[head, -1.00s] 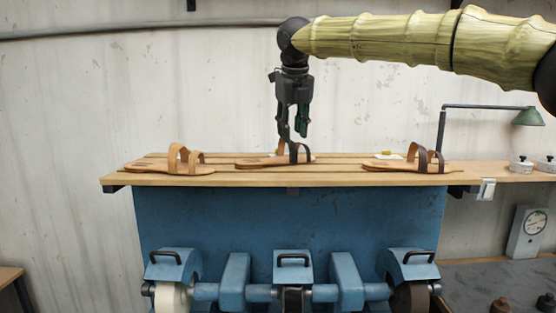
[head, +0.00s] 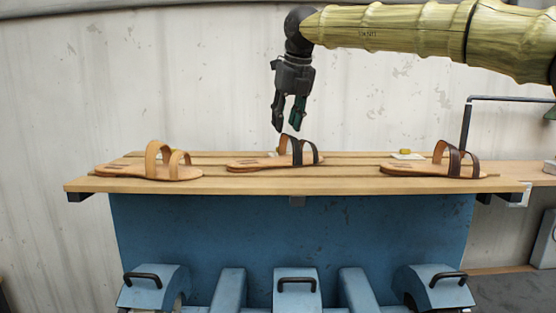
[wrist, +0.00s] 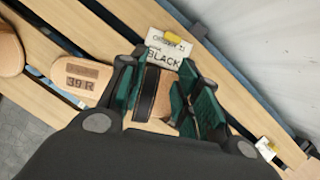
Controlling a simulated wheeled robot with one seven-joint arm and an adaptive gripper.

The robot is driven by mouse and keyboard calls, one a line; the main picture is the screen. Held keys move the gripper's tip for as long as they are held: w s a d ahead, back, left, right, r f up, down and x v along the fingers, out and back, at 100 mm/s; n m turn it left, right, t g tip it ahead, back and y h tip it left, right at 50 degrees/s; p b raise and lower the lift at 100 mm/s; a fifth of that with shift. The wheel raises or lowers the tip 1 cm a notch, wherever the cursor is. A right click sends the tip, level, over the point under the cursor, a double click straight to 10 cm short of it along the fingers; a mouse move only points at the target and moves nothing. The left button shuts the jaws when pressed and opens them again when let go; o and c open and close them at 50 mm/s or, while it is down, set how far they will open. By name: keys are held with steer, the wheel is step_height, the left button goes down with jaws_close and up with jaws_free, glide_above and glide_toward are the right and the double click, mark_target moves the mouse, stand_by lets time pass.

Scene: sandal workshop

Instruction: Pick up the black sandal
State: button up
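The black sandal (head: 255,163) lies in the middle of the wooden shelf in the head view, with a tan sole and dark straps. In the wrist view its sole (wrist: 80,84) is stamped "39 R", and a black strap (wrist: 147,95) shows between the finger pads. My gripper (head: 287,127) is open and empty, with its fingers pointing down just above the straps. In the wrist view the green-padded fingers (wrist: 163,100) stand apart on either side of the strap. A card (wrist: 167,50) reading "BLACK" lies behind the sandal. Part of the sandal is hidden by my gripper in the wrist view.
A tan-strapped sandal (head: 150,172) lies to the left on the slatted shelf (head: 226,184). A dark brown-strapped sandal (head: 425,170) lies to the right. Bare shelf separates the sandals. Blue machinery (head: 295,290) stands below, and a pale wall (head: 150,75) rises behind.

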mark_target(284, 139)
steer(key=shift+s+f+p, duration=0.55)
steer(key=shift+s+f, duration=0.25)
steer(key=shift+f, duration=0.05)
steer(key=x, duration=0.3)
steer(key=shift+w+f+p, duration=0.15)
steer(key=shift+w+p, duration=0.1)
steer(key=shift+p, duration=0.05)
steer(key=shift+s, duration=0.25)
steer(key=shift+w, duration=0.1)
jaws_close()
